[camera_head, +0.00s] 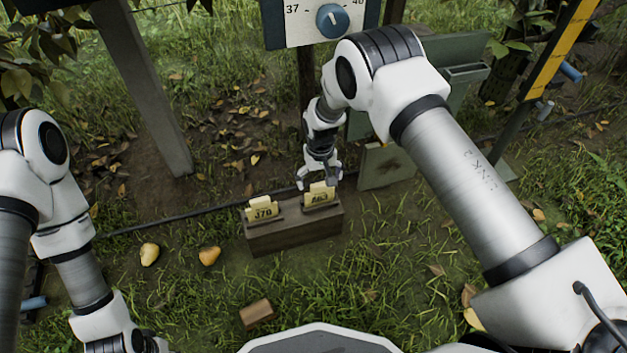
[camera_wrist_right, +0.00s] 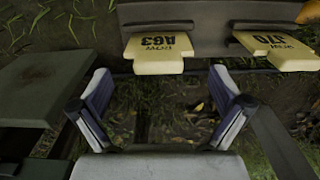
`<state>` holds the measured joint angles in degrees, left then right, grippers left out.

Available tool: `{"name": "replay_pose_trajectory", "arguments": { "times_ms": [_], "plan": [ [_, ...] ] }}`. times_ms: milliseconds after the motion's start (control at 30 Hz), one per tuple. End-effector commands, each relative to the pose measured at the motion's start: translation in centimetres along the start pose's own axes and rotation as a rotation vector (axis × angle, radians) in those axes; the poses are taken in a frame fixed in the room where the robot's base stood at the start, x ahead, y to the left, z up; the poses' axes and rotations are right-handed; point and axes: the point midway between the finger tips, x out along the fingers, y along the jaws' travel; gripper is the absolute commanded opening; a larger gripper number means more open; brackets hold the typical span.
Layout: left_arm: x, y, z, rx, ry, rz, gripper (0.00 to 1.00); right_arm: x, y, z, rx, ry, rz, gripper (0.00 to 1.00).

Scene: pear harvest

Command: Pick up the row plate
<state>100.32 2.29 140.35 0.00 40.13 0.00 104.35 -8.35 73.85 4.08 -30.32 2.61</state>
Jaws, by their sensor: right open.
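Two pale yellow plates stand in slots of a long wooden block (camera_head: 290,236) on the grass. The left plate (camera_head: 262,212) appears to read 370, and the right plate (camera_head: 320,194) reads A63. In the right wrist view, the A63 plate (camera_wrist_right: 158,56) and the 370 plate (camera_wrist_right: 274,48) appear upside down at the top. My right gripper (camera_head: 319,181) is open at the A63 plate's upper end. In the wrist view its fingers (camera_wrist_right: 163,103) are apart with nothing between them. My left arm is at the lower left; its gripper fingers are not clearly visible.
A yellow pear (camera_head: 149,254) and an orange one (camera_head: 209,256) lie on the grass. A small wooden piece (camera_head: 257,313) lies nearer. A dial panel (camera_head: 333,19) stands behind, with a green box (camera_head: 455,55) to its right. A grey post (camera_head: 145,90) rises at left.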

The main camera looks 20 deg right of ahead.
Motion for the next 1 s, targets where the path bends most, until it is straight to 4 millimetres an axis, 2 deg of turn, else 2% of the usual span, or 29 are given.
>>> {"name": "replay_pose_trajectory", "arguments": {
  "times_ms": [267, 400, 500, 733, 767, 800, 867, 1000],
  "plan": [
    [2.2, 0.0, 0.1, 0.000, -0.003, 0.000, 0.40, 3.7, 0.1, 0.1, -0.001, -0.002, 0.000, 1.00],
    [4.6, -0.1, 0.0, -0.003, 0.000, 0.000, 0.40, 6.6, 0.2, 0.2, 0.000, -0.003, 0.000, 1.00],
    [5.3, -0.1, 0.0, -0.005, 0.001, -0.001, 0.40, 7.9, 0.2, 0.2, 0.000, -0.002, 0.000, 1.00],
    [5.0, -0.1, -0.1, -0.006, 0.003, -0.001, 0.40, 7.8, 0.2, 0.1, 0.000, -0.001, 0.000, 1.00],
    [5.0, -0.1, -0.1, -0.006, 0.003, -0.001, 0.40, 7.8, 0.2, 0.1, 0.000, -0.002, 0.000, 0.93],
    [5.0, -0.1, -0.1, -0.006, 0.003, -0.001, 0.40, 7.8, 0.2, 0.1, 0.000, -0.002, 0.000, 0.79],
    [5.0, -0.1, -0.1, -0.006, 0.003, -0.001, 0.40, 7.8, 0.2, 0.1, 0.000, -0.002, 0.000, 0.59],
    [5.0, -0.1, -0.1, -0.006, 0.002, -0.001, 0.40, 7.8, 0.2, 0.1, 0.000, -0.002, 0.000, 0.58]
  ]
}}
